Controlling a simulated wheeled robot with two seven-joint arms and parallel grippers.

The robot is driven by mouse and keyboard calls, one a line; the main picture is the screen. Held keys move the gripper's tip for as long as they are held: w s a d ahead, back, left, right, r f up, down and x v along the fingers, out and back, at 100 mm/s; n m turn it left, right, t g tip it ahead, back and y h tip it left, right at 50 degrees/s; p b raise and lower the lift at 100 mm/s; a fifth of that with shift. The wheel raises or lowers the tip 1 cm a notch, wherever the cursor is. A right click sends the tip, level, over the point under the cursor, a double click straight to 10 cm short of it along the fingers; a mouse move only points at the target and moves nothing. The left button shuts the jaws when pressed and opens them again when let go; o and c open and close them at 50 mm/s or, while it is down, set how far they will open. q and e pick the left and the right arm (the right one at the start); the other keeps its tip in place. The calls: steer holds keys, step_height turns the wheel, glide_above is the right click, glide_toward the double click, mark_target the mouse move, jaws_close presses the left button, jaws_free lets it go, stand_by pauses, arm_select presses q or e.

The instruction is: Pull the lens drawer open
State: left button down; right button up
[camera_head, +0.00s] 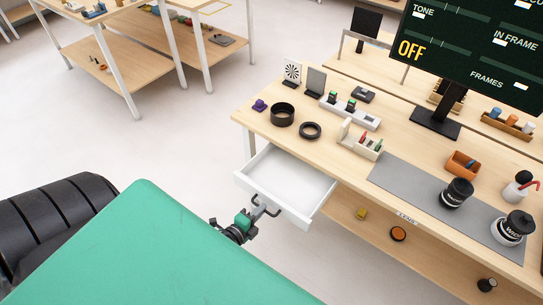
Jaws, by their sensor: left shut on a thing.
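The lens drawer (290,180) is a white, empty-looking tray that stands pulled out from under the front edge of the wooden table. A dark handle (276,211) sits on its front face. My left gripper (260,205) is at that front face, shut on the handle. Part of the handle is hidden by the fingers. My teal arm covers the lower left of the view. My right gripper is not in view.
The table (407,145) carries a black ring (311,130), a black cylinder (283,115), a grey mat (400,181) with two dark-lidded jars, and a monitor (478,50). A lower shelf (420,249) holds small items. Open floor lies left of the drawer.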

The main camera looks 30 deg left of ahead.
arm_select(q)
steer(key=shift+f+v, duration=0.25)
steer(key=shift+v, duration=1.05)
steer(key=c, duration=1.5)
jaws_free()
steer(key=shift+s, duration=0.15)
steer(key=shift+b+v, duration=1.35)
steer(key=shift+v, duration=5.45)
